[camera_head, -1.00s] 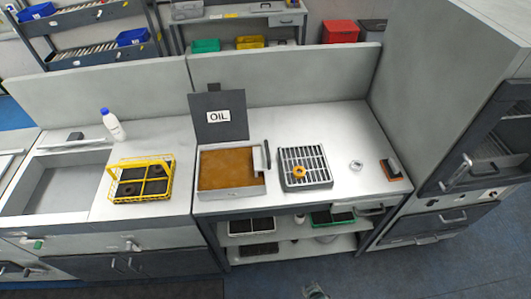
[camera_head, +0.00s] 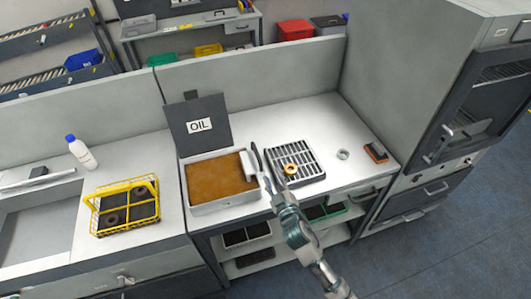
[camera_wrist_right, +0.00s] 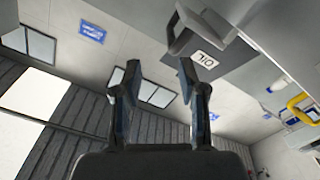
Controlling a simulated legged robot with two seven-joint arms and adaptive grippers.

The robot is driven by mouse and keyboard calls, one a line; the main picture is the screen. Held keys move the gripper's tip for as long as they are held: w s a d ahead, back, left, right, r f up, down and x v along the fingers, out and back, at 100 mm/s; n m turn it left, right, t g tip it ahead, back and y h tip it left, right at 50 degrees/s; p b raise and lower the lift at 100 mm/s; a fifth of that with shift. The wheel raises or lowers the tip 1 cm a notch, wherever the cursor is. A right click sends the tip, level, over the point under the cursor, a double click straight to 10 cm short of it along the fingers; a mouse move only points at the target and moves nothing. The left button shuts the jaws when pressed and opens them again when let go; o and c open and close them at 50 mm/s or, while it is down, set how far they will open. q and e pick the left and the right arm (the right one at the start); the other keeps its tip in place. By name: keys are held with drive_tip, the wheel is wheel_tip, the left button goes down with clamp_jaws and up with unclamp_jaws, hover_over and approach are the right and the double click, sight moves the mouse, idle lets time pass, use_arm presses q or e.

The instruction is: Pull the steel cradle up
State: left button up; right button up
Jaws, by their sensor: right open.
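The oil bath (camera_head: 215,206) is a light steel tray of brown oil with its dark lid (camera_head: 190,109), marked OIL, standing open behind it. A narrow upright steel piece (camera_head: 247,164) at the bath's right end looks like the cradle's handle; the rest of the cradle cannot be made out in the oil. My right gripper (camera_head: 262,160) is open, its fingers pointing at the bath's right end, close to that piece. I cannot tell whether they touch it. In the right wrist view the two fingers (camera_wrist_right: 158,75) stand apart with nothing between them. My left gripper is out of view.
A slotted grey rack (camera_head: 305,168) with an orange ring (camera_head: 290,169) sits right of the bath. A yellow wire basket (camera_head: 124,206) with dark rings stands left. A small metal ring (camera_head: 343,154) and a dark block (camera_head: 376,151) lie at the bench's right. A cabinet bounds the right.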

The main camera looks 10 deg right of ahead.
approach(258, 153)
drive_tip(key=shift+w+a+f, duration=0.1)
drive_tip(key=shift+w, duration=1.1)
drive_tip(key=w, duration=0.1)
drive_tip(key=w+a, duration=0.1)
drive_tip(key=w, duration=0.1)
drive_tip(key=w+a, duration=0.1)
drive_tip(key=w, duration=0.1)
drive_tip(key=shift+w+a, duration=0.1)
drive_tip(key=shift+w+d+f, duration=0.1)
drive_tip(key=shift+w+d, duration=0.2)
drive_tip(key=shift+w, duration=0.25)
drive_tip(key=shift+w+d, duration=0.35)
drive_tip(key=shift+w, duration=0.2)
drive_tip(key=shift+w+d+f, duration=0.1)
drive_tip(key=shift+w+d, duration=0.05)
drive_tip(key=shift+d, duration=0.3)
drive_tip(key=shift+w+d, duration=0.2)
drive_tip(key=shift+d, duration=0.25)
drive_tip(key=shift+a, duration=0.45)
drive_tip(key=shift+c, duration=0.2)
drive_tip(key=shift+w+a, duration=0.1)
drive_tip(key=shift+a, duration=0.25)
clamp_jaws()
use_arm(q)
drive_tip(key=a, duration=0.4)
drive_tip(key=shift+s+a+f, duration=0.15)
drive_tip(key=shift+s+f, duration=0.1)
use_arm(e)
drive_tip(key=shift+d, duration=0.15)
